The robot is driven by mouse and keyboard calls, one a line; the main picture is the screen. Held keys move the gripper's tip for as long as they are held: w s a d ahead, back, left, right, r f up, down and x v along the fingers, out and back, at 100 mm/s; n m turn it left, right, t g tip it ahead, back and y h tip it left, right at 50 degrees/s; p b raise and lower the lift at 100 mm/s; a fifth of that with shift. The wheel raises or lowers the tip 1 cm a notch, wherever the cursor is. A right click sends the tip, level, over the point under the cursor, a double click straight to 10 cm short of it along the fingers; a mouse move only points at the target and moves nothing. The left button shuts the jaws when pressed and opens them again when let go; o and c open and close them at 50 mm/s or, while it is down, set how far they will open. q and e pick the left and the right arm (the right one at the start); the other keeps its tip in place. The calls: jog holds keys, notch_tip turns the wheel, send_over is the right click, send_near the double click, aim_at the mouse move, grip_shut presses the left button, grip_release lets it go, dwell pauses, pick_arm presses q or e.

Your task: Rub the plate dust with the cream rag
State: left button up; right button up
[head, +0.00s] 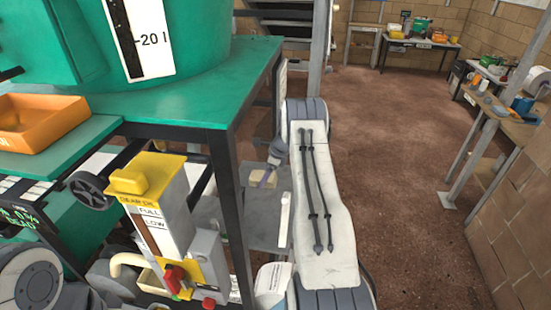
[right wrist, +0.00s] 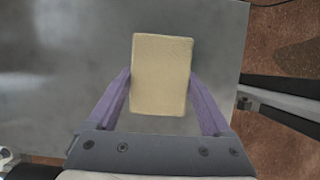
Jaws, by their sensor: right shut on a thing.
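The cream rag (right wrist: 162,72) is a pale rectangular block-like pad. My right gripper (right wrist: 160,84) is shut on it, with one purple finger on each side. In the head view the rag (head: 258,182) shows small below my right gripper (head: 265,177), over the grey plate (head: 265,232). The plate (right wrist: 60,62) fills the left and middle of the right wrist view, with cloudy lighter and darker patches; I cannot tell which are dust. I cannot tell whether the rag touches the plate. My left gripper is not in view.
A green machine on a dark frame (head: 228,190) stands left of the plate. A yellow-topped lever box (head: 160,210) and a control box with a red switch (head: 178,278) stand in front. An orange tray (head: 38,122) sits at left. Brown floor (head: 400,150) is open at right.

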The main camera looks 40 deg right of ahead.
jog(key=shift+s+d+f, duration=0.1)
jog(key=shift+s+d, duration=0.3)
jog(key=shift+s, duration=0.05)
jog(key=shift+s+d, duration=0.25)
jog(key=shift+w+a+r+p, duration=0.1)
jog(key=shift+r+p, duration=0.2)
jog(key=shift+r, duration=0.3)
jog(key=shift+w+a+r+p, duration=0.1)
jog(key=shift+r+p, duration=0.15)
jog(key=shift+r, duration=0.65)
jog(key=shift+p+v, duration=0.75)
jog(key=shift+v, duration=0.15)
jog(key=shift+w+a+r+p, duration=0.1)
jog(key=shift+a+r+p, duration=0.1)
jog(key=shift+r+p, duration=1.4)
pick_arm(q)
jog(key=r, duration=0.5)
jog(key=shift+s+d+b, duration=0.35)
pick_arm(e)
jog(key=shift+r, duration=0.25)
